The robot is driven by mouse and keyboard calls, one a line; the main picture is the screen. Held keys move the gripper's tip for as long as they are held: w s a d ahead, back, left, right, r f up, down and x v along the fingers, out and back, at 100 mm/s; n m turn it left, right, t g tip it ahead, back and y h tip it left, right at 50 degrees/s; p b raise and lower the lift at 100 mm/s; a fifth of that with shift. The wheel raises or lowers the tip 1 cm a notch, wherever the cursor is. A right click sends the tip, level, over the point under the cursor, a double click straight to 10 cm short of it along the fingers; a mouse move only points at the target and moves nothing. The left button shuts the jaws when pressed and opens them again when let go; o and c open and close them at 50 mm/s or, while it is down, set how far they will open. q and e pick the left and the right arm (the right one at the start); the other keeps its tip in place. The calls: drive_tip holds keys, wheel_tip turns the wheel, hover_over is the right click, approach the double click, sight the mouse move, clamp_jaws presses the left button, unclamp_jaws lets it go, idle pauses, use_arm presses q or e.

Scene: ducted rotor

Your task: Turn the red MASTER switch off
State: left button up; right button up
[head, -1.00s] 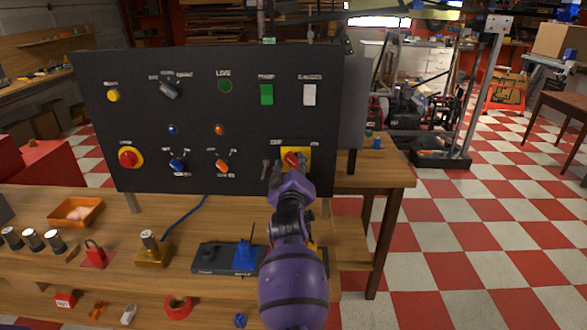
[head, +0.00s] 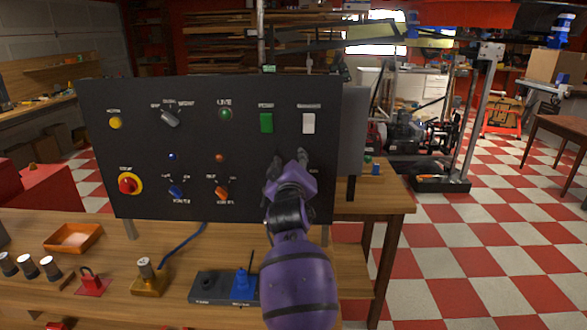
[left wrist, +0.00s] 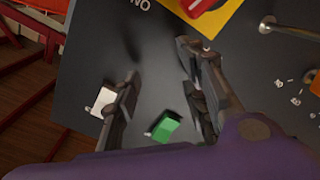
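The red MASTER switch (left wrist: 203,4) on its yellow plate (left wrist: 222,14) shows at the top edge of the left wrist view, partly cut off. Its full handle angle cannot be read. In the head view my left gripper hides the switch. My left gripper (head: 290,157) is in front of the lower right of the dark panel (head: 138,92). In the left wrist view its two fingers (left wrist: 157,62) are apart with nothing between them. They are beside the yellow plate, on the side toward the rocker switches, clear of the red handle. My right gripper is not in view.
A green rocker (head: 266,123) and a white rocker (head: 308,123) are above my gripper. A red stop button (head: 129,184) and selector knobs (head: 221,189) are left. A metal rod (left wrist: 290,29) stands out near the yellow plate. The bench (head: 375,197) holds loose parts.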

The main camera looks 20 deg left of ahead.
use_arm(q)
drive_tip(key=s+d+f+m, duration=0.2)
drive_tip(key=s+f+m, duration=0.3)
drive_tip(key=f+m, duration=0.6)
drive_tip(key=w+a+m, duration=0.1)
drive_tip(key=w+a, duration=0.1)
drive_tip(key=w, duration=0.4)
drive_tip(key=shift+w+r, duration=0.25)
drive_tip(key=shift+w, duration=0.15)
clamp_jaws()
